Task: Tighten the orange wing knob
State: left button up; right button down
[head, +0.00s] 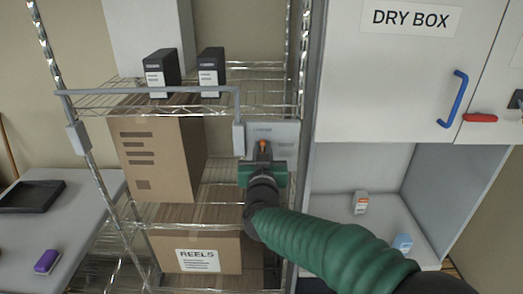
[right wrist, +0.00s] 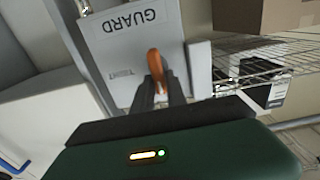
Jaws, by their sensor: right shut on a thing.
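The orange wing knob (right wrist: 155,65) sits on a grey plate marked GUARD (right wrist: 118,38), seen upside down in the right wrist view. In the head view the knob (head: 262,144) is a small orange spot at the front of my right gripper (head: 262,152), and the plate (head: 286,130) is behind it. My right gripper's dark fingers (right wrist: 162,92) are shut on the knob, one on each side. The fingers hide the knob's lower part. My left gripper is in neither view.
A grey bar (head: 165,90) crosses the front of the wire shelf at the plate's left. Cardboard boxes, one marked REELS (head: 200,255), stand on the shelves. The DRY BOX cabinet (head: 385,75) with a blue handle (head: 456,98) stands to the right.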

jog(key=shift+d+f, duration=0.1)
jog(key=m+b, duration=0.2)
jog(key=shift+f+b, duration=0.15)
jog(key=shift+b, duration=0.25)
jog(key=shift+d+f+m+b, duration=0.2)
jog(key=shift+f+m+b, duration=0.1)
jog(key=shift+m+b, duration=2)
jog(key=shift+d+f+m+b, duration=0.25)
jog(key=shift+m+b, duration=1.3)
jog(key=shift+m, duration=1.4)
jog(key=shift+d+f+m+b, duration=0.15)
jog(key=shift+f+m+b, duration=0.15)
jog(key=shift+m+b, duration=2)
jog(key=shift+m+p, duration=0.35)
jog(key=shift+m, duration=0.2)
jog(key=c, duration=1.5)
grip_release()
jog(key=shift+o, duration=0.5)
jog(key=shift+r, duration=0.15)
jog(key=shift+s, duration=0.1)
